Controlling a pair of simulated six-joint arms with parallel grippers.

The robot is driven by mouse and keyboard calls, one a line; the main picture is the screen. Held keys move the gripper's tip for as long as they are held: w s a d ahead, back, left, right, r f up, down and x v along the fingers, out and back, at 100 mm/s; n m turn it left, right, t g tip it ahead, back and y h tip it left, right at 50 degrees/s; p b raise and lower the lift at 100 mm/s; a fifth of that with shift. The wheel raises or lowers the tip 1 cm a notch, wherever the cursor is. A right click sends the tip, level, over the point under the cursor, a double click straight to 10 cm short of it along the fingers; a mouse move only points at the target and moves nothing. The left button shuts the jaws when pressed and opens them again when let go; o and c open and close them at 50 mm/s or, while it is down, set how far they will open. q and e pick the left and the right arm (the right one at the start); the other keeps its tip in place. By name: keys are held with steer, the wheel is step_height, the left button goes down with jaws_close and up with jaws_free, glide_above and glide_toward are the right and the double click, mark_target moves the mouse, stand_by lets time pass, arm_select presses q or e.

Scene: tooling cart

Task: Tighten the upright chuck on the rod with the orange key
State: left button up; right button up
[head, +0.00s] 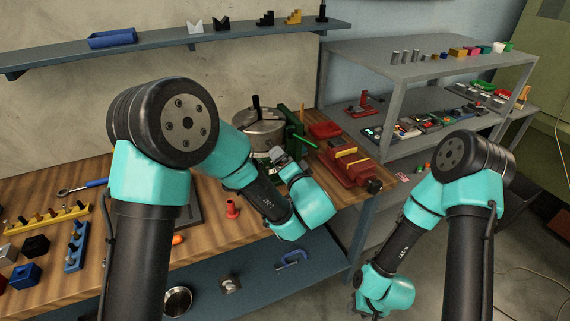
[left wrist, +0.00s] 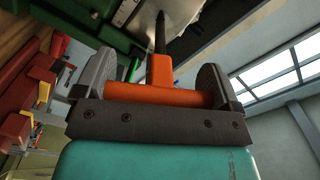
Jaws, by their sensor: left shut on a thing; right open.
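The upright chuck (head: 262,132) is a wide grey metal cylinder at the back of the wooden bench, with a dark rod (head: 256,103) standing up from its top. My left gripper (head: 283,163) is just in front of it, partly hidden by its own wrist. In the left wrist view, the left gripper (left wrist: 158,92) is shut on the crossbar of the orange key (left wrist: 160,72). The key's dark shaft points away from the jaws; I cannot tell whether its tip touches the chuck. My right gripper (head: 361,303) is low at the right, off the bench, empty and open.
A green frame (head: 296,128) stands beside the chuck, and a red vise (head: 350,166) is to its right. A small red cone (head: 232,209) stands on the bench in front. A grey shelf unit (head: 390,85) is at the right. Floor is free under my right arm.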

arm_select(q)
steer(key=shift+w+a, duration=0.25)
steer(key=shift+w, duration=0.2)
stand_by(0.8)
steer(key=m, duration=0.3)
steer(key=shift+m, duration=0.4)
steer(key=m, duration=0.9)
steer(key=shift+m, duration=0.4)
steer(key=m, duration=0.4)
steer(key=shift+m, duration=0.3)
steer(key=shift+v, duration=1.25)
